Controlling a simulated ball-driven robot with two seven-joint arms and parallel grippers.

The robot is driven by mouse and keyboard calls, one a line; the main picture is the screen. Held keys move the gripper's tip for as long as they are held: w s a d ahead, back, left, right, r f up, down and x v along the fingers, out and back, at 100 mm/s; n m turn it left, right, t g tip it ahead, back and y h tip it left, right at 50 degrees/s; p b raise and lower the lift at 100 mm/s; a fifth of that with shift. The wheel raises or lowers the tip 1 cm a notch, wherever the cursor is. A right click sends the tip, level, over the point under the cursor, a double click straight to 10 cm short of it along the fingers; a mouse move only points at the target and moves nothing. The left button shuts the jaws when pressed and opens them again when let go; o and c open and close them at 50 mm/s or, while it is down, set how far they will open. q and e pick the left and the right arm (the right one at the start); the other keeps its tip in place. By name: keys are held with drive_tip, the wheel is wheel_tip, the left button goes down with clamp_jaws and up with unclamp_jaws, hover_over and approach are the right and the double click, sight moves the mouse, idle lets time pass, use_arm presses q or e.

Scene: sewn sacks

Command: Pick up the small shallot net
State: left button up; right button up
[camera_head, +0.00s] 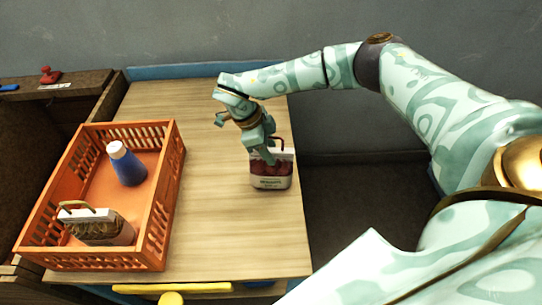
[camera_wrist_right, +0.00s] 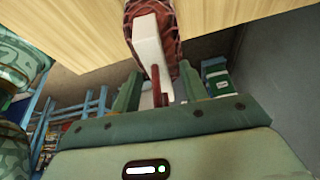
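The small shallot net (camera_head: 271,172) stands on the wooden table, right of the crate. It has dark red contents, a pale label and a red handle on top. In the right wrist view the red mesh net (camera_wrist_right: 168,40) shows with its white header (camera_wrist_right: 148,45) and the handle (camera_wrist_right: 156,80) seen nearly edge-on. My right gripper (camera_head: 268,155) is at the top of the net, pointing down. Its fingers (camera_wrist_right: 158,88) stand apart, one on each side of the handle, with gaps visible. My left gripper is out of view.
An orange crate (camera_head: 157,215) stands on the table's left side. It holds a blue bottle (camera_head: 127,165) with a white cap and a brown net (camera_head: 98,230) with a tan handle. Bare tabletop (camera_head: 215,200) lies between crate and shallot net; the table's right edge is close to the net.

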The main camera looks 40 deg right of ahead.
clamp_jaws()
idle(1.3)
